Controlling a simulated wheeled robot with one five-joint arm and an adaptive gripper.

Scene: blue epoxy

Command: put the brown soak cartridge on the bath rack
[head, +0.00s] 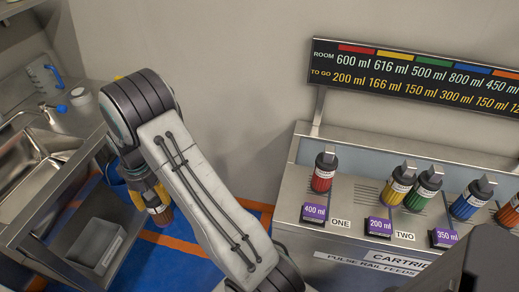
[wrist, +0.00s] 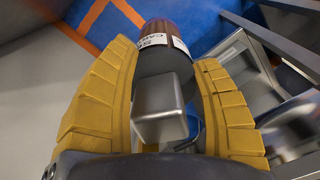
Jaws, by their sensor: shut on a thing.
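The brown soak cartridge (wrist: 163,30) is between the yellow fingers of my gripper (wrist: 163,62) in the wrist view. Its brown end, white label and dark body with a grey block-shaped cap show there. In the head view my gripper (head: 146,199) hangs at the left, beyond my arm, beside the sink bench. The brown end of the cartridge (head: 160,215) points down below the fingers, above the blue floor. My arm hides part of the gripper. I cannot pick out the bath rack for certain in either view.
A steel sink bench (head: 62,190) stands at the left, with a grey labelled box (head: 93,246) on its lower level. A blue bucket (head: 114,174) is partly hidden behind my gripper. At the right, a dispenser counter (head: 350,190) holds several coloured cartridges under a sign (head: 420,82).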

